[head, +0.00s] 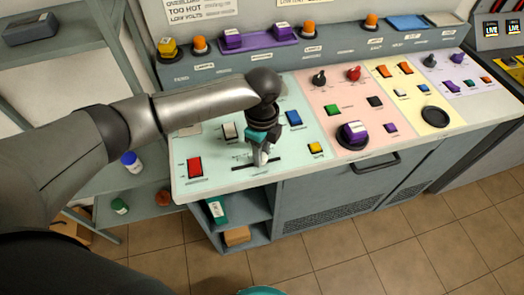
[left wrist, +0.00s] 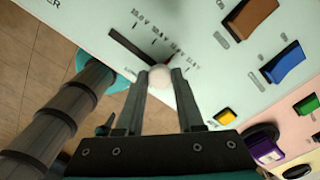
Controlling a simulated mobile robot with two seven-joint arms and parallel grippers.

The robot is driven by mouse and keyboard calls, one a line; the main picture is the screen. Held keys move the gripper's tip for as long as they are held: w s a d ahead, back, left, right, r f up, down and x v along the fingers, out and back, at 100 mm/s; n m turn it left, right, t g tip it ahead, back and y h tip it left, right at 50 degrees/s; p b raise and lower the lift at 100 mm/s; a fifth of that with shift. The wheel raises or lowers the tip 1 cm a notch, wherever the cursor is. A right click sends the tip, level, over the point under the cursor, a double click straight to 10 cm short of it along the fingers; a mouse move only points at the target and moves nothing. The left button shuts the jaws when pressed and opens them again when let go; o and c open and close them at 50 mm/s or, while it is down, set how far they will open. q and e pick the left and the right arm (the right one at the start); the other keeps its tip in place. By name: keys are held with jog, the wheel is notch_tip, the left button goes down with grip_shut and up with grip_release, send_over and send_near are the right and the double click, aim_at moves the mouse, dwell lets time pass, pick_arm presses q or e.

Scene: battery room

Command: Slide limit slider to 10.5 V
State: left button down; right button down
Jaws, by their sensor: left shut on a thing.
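The limit slider is a pale knob (left wrist: 160,77) in the left wrist view, set in a straight dark slot (left wrist: 128,44) on the pale green panel. My left gripper (left wrist: 161,85) is shut on this knob, one finger on each side. A row of small voltage labels (left wrist: 165,38) runs beside the slot; they are too blurred to read surely. In the head view the left gripper (head: 262,158) points down at the slot (head: 243,165) near the panel's front edge. The knob is mostly hidden there by the fingers. My right gripper is not seen.
A red switch (head: 194,168) is left of the slot and a yellow button (head: 315,148) right of it.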

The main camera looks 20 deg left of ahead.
aim_at(250, 165)
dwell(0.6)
pick_arm(q)
jog(key=shift+s+a+r+p, duration=0.2)
jog(key=shift+s+a+p, duration=0.35)
jog(key=shift+a+p, duration=0.45)
jog(key=shift+s+a+f+p, duration=0.1)
jog(key=shift+s+a+p, duration=0.2)
jog(key=shift+p, duration=0.25)
jog(key=shift+w, duration=0.1)
jog(key=c, duration=0.5)
grip_release()
